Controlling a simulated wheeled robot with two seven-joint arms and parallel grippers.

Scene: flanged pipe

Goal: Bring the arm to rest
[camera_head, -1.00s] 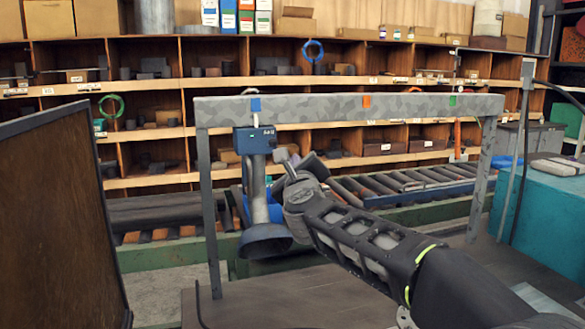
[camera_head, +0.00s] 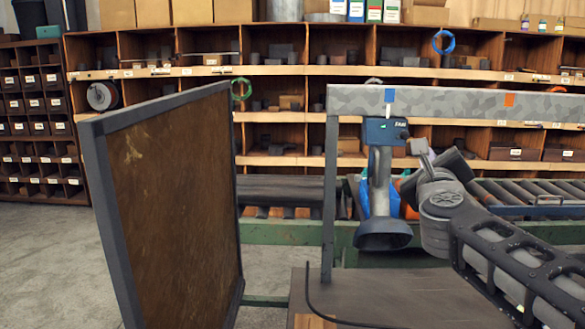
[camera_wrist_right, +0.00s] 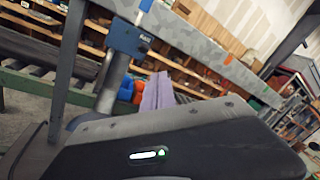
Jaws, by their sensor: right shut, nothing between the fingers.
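The grey flanged pipe (camera_head: 380,185) hangs upright from a blue block (camera_head: 386,130) on the overhead frame, its wide flange (camera_head: 384,234) at the bottom. In the right wrist view the pipe (camera_wrist_right: 112,82) runs below the blue block (camera_wrist_right: 130,38). My right gripper (camera_head: 420,150) is shut and empty, just right of the pipe, with a visible gap between them. Its fingers show pale lavender in the right wrist view (camera_wrist_right: 156,95). My right arm reaches in from the lower right. My left gripper is out of view.
The speckled grey beam (camera_head: 450,102) spans above the arm on a post (camera_head: 330,200). A brown framed panel (camera_head: 175,190) stands at the left. A roller conveyor (camera_head: 520,195) and shelves (camera_head: 290,70) lie behind. The brown tabletop (camera_head: 390,290) below is mostly clear.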

